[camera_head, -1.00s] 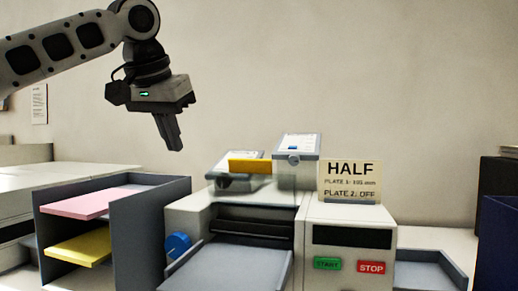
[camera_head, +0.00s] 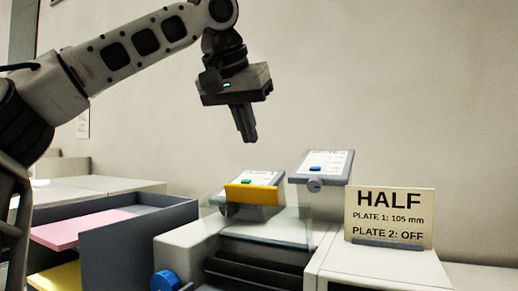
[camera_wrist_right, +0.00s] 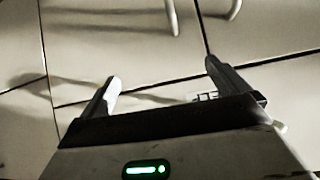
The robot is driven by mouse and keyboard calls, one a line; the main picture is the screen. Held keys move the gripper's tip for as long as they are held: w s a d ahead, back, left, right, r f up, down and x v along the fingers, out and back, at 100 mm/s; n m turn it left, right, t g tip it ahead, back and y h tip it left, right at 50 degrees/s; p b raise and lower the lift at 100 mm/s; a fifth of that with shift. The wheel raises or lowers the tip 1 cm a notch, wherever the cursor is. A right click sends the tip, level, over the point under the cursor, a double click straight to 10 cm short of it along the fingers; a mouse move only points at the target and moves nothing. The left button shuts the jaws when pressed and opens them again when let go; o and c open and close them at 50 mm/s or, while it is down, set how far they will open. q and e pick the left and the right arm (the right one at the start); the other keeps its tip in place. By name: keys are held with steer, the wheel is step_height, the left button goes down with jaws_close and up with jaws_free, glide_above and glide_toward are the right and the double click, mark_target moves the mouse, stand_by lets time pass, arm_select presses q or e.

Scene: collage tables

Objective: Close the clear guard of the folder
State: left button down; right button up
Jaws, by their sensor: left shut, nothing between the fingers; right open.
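The folder (camera_head: 350,268) is a light grey machine low in the head view, with a blue knob (camera_head: 165,281) at its left. Two tilted plates stand on top, one with a green tab (camera_head: 246,182), one with a blue tab (camera_head: 315,169). A yellow bar (camera_head: 252,195) lies across the front of the left plate. Faint clear edges show near the bar; I cannot tell the guard's exact outline. My left gripper (camera_head: 248,139) is shut and empty, pointing down above the left plate, apart from it. My right gripper (camera_wrist_right: 162,72) is open and empty in the right wrist view.
A sign (camera_head: 389,215) reading HALF, plate 1 105 mm, plate 2 off stands on the folder's right part. A dark sorter (camera_head: 128,245) with pink and yellow paper is at left. Pale cabinet fronts with bar handles (camera_wrist_right: 172,18) lie beyond my right gripper.

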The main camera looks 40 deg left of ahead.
mark_target(246, 188)
arm_select(q)
steer(key=shift+w+a+f, duration=0.1)
steer(key=shift+a+f, duration=0.05)
steer(key=shift+f, duration=0.5)
steer(key=shift+w+a+f, duration=0.1)
steer(key=shift+a+f, duration=0.05)
steer(key=shift+f, duration=0.45)
step_height(246, 188, down, 5)
steer(key=shift+w+f, duration=0.1)
steer(key=shift+f, duration=0.05)
steer(key=shift+s+d+f, duration=0.1)
steer(key=shift+s+f, duration=0.05)
steer(key=shift+s, duration=0.1)
arm_select(e)
steer(key=shift+s+r, duration=0.15)
steer(key=shift+s, duration=0.15)
